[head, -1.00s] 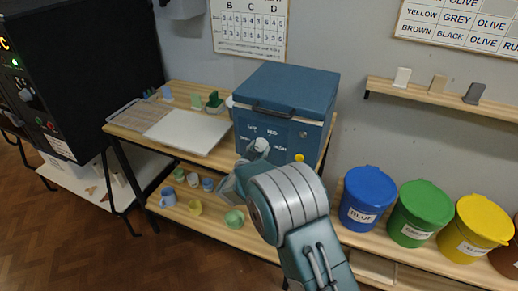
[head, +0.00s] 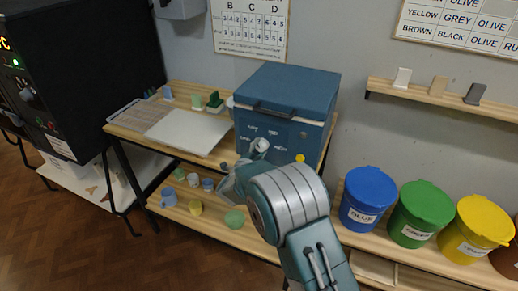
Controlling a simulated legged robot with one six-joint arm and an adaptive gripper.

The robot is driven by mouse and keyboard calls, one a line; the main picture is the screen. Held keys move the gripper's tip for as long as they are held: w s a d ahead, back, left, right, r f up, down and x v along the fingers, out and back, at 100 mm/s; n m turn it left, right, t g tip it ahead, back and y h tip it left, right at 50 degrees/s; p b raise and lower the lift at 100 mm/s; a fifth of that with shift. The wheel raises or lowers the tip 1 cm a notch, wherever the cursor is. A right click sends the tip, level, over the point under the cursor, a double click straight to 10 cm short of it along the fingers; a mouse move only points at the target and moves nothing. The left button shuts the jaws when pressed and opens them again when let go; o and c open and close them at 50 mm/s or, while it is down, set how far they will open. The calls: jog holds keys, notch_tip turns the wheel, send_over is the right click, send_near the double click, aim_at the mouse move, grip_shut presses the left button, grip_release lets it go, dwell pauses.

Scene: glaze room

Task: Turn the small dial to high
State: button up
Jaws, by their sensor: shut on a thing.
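The small dial (head: 261,145) is a pale grey knob on the front of a blue box-shaped kiln (head: 290,88). Printed labels stand around it; low is at upper left, med at the top and high at the right. My gripper (head: 253,157) reaches up to the dial from below and is shut on it. My wrist hides the lower kiln front and part of the gripper. The dial's pointer is too small to read.
The kiln stands on a wooden bench beside a white board (head: 188,131). Small cups and bowls sit on the shelf below, near my arm. Blue (head: 368,200), green (head: 420,213) and yellow (head: 476,228) lidded buckets stand to the right. A black unit (head: 85,75) is at far left.

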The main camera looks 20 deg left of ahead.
jog(key=m, duration=0.5)
jog(key=shift+w+m, duration=0.1)
jog(key=shift+m, duration=0.3)
jog(key=m, duration=0.6)
jog(key=shift+d, duration=0.1)
jog(key=m, duration=0.5)
jog(key=shift+f+m, duration=0.1)
jog(key=shift+m, duration=0.2)
jog(key=m, duration=0.5)
jog(key=shift+d+f+m, duration=0.1)
jog(key=shift+f+m, duration=0.05)
jog(key=shift+m, duration=0.15)
jog(key=o, duration=1.2)
jog(key=shift+c, duration=0.2)
jog(key=shift+a, duration=0.2)
